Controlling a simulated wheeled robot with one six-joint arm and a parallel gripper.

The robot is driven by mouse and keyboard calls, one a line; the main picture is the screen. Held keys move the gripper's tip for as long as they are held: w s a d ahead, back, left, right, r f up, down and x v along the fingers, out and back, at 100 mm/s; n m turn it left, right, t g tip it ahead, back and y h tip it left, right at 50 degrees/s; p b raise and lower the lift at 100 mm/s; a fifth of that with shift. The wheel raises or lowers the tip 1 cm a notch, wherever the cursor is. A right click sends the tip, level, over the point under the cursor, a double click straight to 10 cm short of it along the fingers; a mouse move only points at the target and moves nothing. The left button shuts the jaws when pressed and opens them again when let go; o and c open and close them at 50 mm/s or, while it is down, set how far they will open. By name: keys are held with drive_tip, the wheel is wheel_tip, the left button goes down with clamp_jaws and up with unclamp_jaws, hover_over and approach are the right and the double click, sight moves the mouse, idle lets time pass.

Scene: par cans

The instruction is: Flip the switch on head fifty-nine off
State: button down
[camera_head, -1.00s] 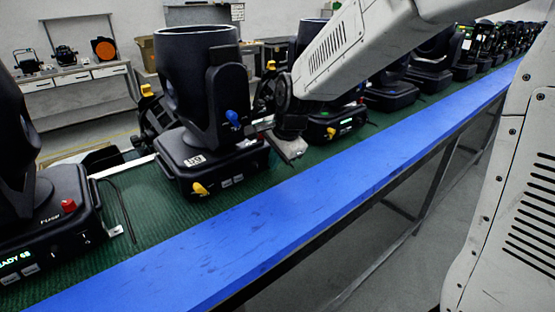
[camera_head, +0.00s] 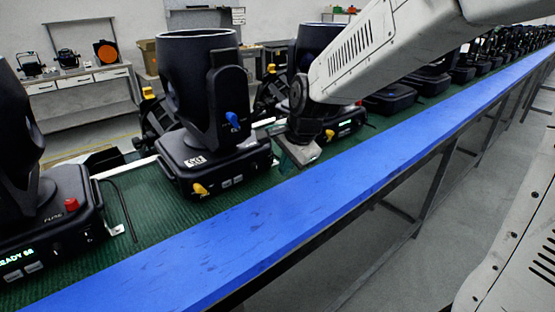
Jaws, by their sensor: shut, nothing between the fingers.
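Head fifty-nine (camera_head: 205,160) is a black moving-head lamp standing upright left of the middle, with a white number label on its base. The label reads like 59 but is small and blurred. On the base front are a yellow knob (camera_head: 200,188) and small grey buttons; a blue knob (camera_head: 232,120) sits on its yoke. I cannot tell which part is the switch or how it is set. My gripper (camera_head: 296,157) is shut and empty, just right of this head's base, above the green belt. Whether it touches the base I cannot tell.
Another black head (camera_head: 45,225) with a red knob and a green display stands at the left. More heads stand in a row to the back right. A blue rail (camera_head: 240,240) edges the green belt (camera_head: 150,215); floor lies beyond it.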

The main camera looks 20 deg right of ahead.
drive_tip(key=s+v, duration=0.1)
drive_tip(key=v, duration=0.8)
drive_tip(key=shift+s+d, duration=0.25)
drive_tip(key=shift+d, duration=0.05)
drive_tip(key=shift+f, duration=0.15)
drive_tip(key=s+d+n+g, duration=0.1)
drive_tip(key=s+d+n, duration=0.1)
drive_tip(key=s+n, duration=0.5)
drive_tip(key=s+d+f+n+g+h, duration=0.1)
drive_tip(key=s+n, duration=0.5)
drive_tip(key=s, duration=0.9)
drive_tip(key=shift+s+d+f+n+g+h, duration=0.3)
drive_tip(key=shift+s+d+f+n+g, duration=0.1)
drive_tip(key=shift+d, duration=0.45)
